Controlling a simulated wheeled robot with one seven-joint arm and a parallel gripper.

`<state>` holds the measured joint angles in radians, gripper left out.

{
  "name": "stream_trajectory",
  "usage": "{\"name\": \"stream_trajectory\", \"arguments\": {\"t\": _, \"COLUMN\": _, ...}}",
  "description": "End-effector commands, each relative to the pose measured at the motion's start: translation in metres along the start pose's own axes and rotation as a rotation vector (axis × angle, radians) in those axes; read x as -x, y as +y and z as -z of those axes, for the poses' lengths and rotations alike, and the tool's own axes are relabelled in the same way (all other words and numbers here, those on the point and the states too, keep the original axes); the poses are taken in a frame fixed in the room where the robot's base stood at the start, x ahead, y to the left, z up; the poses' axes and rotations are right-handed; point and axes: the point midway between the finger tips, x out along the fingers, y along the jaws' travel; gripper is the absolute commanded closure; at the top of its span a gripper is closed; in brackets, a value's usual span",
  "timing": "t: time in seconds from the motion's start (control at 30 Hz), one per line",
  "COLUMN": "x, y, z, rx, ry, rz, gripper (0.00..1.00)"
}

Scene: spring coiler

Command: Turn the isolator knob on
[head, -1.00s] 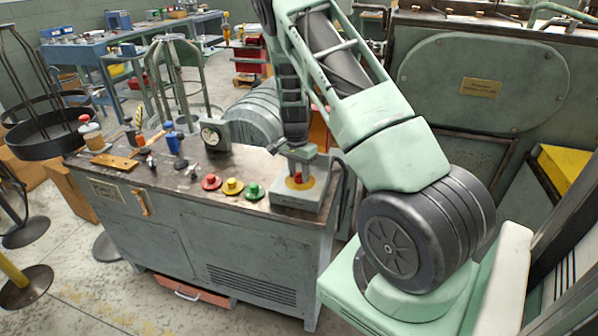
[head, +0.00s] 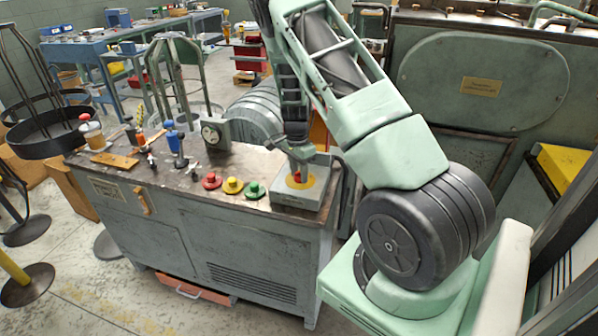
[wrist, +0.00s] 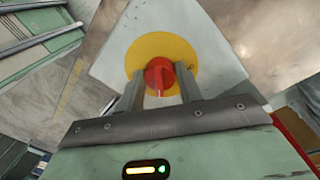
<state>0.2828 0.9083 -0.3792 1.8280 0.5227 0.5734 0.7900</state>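The isolator knob (wrist: 159,76) is red and sits on a round yellow plate (wrist: 185,48) on a pale grey box. Its grip bar points down in the wrist view, with a pale mark near its lower end. In the head view the knob (head: 297,178) is on the box (head: 299,199) at the right end of the bench top. My gripper (wrist: 158,71) has its two fingers apart, one on each side of the knob. A narrow gap seems to show beside the grip bar; contact is not clear. In the head view my gripper (head: 300,172) points down at the knob.
Red (head: 212,181), yellow (head: 232,186) and green (head: 254,190) buttons stand left of the box. A gauge (head: 215,133) stands behind them. Small tools and jars crowd the bench's left end. A green machine (head: 483,80) stands behind my arm.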

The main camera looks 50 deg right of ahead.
Motion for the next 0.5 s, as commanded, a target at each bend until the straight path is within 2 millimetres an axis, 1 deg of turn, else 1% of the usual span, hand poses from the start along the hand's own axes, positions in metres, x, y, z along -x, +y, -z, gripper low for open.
{"name": "stream_trajectory", "arguments": {"t": 0.03, "x": 0.001, "y": -0.001, "z": 0.000, "rx": -0.002, "ry": 0.000, "rz": 0.002, "gripper": 0.54}}
{"name": "stream_trajectory", "arguments": {"t": 0.07, "x": 0.001, "y": -0.001, "z": 0.000, "rx": -0.001, "ry": 0.000, "rz": 0.002, "gripper": 0.45}}
{"name": "stream_trajectory", "arguments": {"t": 0.1, "x": 0.001, "y": 0.000, "z": 0.000, "rx": -0.001, "ry": 0.000, "rz": 0.002, "gripper": 0.43}}
{"name": "stream_trajectory", "arguments": {"t": 0.37, "x": 0.001, "y": 0.000, "z": 0.000, "rx": 0.000, "ry": 0.000, "rz": 0.001, "gripper": 0.43}}
{"name": "stream_trajectory", "arguments": {"t": 0.5, "x": 0.013, "y": -0.001, "z": 0.000, "rx": 0.002, "ry": 0.002, "rz": 0.005, "gripper": 0.43}}
